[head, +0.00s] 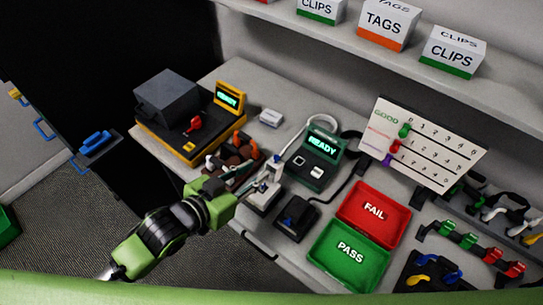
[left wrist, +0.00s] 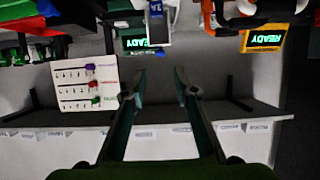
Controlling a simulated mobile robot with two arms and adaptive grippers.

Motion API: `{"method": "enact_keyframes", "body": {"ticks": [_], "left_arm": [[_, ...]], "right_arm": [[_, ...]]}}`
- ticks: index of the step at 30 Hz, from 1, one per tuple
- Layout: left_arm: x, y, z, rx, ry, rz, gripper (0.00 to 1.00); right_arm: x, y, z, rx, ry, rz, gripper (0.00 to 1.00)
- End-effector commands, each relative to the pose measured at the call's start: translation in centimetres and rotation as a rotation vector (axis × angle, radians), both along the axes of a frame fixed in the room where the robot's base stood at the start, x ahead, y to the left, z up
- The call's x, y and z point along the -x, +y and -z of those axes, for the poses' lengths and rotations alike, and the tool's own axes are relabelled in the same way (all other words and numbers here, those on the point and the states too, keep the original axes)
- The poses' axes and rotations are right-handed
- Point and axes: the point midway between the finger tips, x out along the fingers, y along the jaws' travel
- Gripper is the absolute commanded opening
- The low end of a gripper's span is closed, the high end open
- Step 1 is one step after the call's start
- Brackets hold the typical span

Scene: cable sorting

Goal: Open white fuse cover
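A small white box (head: 262,197), which looks like the fuse unit, sits on the bench in the head view. My left gripper (head: 274,168) reaches over it from the lower left and partly hides it. I cannot tell in the head view whether its cover is raised or touched. In the left wrist view the left gripper (left wrist: 160,78) is open, its two fingers apart with nothing between the tips. A pale block with a blue label (left wrist: 157,28) shows just beyond the fingertips. My right gripper is not in view.
A green tester (head: 318,155) stands behind, with a black device (head: 296,217) to the right. A red FAIL tray (head: 373,214) and green PASS tray (head: 348,256) lie further right. A yellow-black machine (head: 188,120) is at the left, with a small white block (head: 271,118) near it.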

Motion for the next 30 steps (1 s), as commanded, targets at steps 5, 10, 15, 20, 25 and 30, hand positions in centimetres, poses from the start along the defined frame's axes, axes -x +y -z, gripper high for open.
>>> {"method": "enact_keyframes", "body": {"ticks": [5, 10, 15, 20, 25, 30], "left_arm": [[-2.7, -1.9, 1.0, 0.001, -0.002, -0.001, 0.27], [-4.6, -3.3, 2.1, 0.000, -0.001, -0.001, 0.27], [-5.7, -4.1, 2.8, 0.000, -0.001, -0.001, 0.27], [-6.0, -4.4, 3.0, 0.001, -0.001, 0.000, 0.27], [-6.0, -4.4, 3.1, 0.001, -0.001, 0.000, 0.27], [-6.0, -4.4, 3.1, 0.000, 0.000, 0.000, 0.00]], "right_arm": [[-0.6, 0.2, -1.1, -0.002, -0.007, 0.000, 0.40], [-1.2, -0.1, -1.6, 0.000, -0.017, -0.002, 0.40], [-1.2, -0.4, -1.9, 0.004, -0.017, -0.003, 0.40], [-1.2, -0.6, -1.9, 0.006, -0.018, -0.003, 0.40], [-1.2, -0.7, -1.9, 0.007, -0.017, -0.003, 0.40], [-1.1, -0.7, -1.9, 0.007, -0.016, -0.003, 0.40]]}}
